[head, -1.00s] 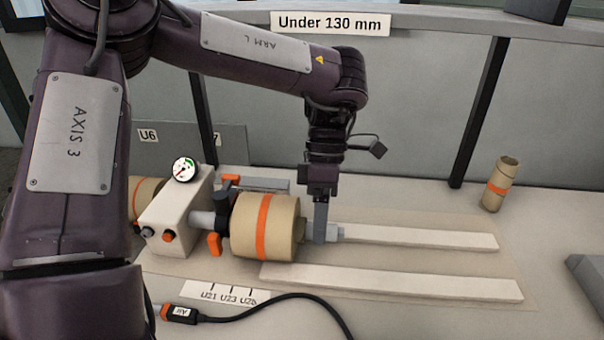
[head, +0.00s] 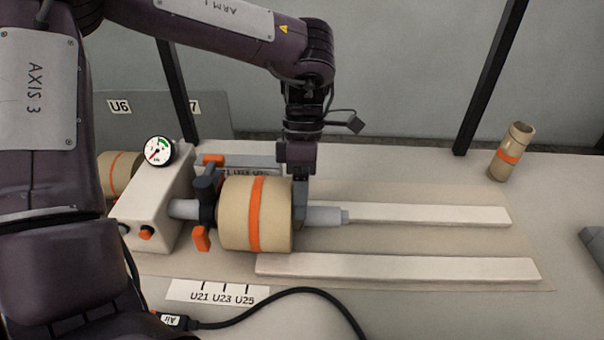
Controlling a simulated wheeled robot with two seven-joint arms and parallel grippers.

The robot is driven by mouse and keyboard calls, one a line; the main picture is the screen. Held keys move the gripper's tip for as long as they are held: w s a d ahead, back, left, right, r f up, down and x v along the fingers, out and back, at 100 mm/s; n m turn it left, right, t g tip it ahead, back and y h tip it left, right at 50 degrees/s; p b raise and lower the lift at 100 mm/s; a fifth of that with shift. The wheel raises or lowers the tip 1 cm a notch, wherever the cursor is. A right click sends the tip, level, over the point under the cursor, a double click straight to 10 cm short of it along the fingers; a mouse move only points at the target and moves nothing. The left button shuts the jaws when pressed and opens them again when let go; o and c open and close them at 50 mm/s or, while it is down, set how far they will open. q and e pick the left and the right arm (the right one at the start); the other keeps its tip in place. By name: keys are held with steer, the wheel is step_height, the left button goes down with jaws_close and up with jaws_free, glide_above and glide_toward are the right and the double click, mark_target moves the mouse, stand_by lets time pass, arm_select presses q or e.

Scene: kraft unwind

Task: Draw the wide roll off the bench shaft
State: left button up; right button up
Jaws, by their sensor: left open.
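The wide roll (head: 236,222), kraft brown with an orange band, sits on the grey bench shaft (head: 324,216). The shaft comes out of a white housing (head: 147,212) and its free end shows to the right of the roll. My left gripper (head: 301,217) points down at the roll's right end face, over the shaft. It is open. One finger shows beside the roll's face; the other is hidden, and I cannot tell whether the finger touches the roll. My right gripper is not in view.
Two pale rails (head: 400,268) lie on the bench, running right from the roll. A narrow roll (head: 511,152) stands at the back right. A black air hose (head: 290,297) crosses the front. A gauge (head: 158,151) tops the housing.

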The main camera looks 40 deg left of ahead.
arm_select(q)
steer(key=shift+x, duration=0.9)
steer(key=shift+f, duration=0.15)
steer(key=c, duration=0.7)
jaws_close()
steer(key=shift+c, duration=0.7)
jaws_free()
steer(key=c, duration=0.4)
steer(key=shift+d, duration=0.1)
steer(key=shift+c, duration=0.2)
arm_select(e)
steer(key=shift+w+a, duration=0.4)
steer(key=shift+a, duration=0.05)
arm_select(q)
steer(key=shift+d, duration=0.1)
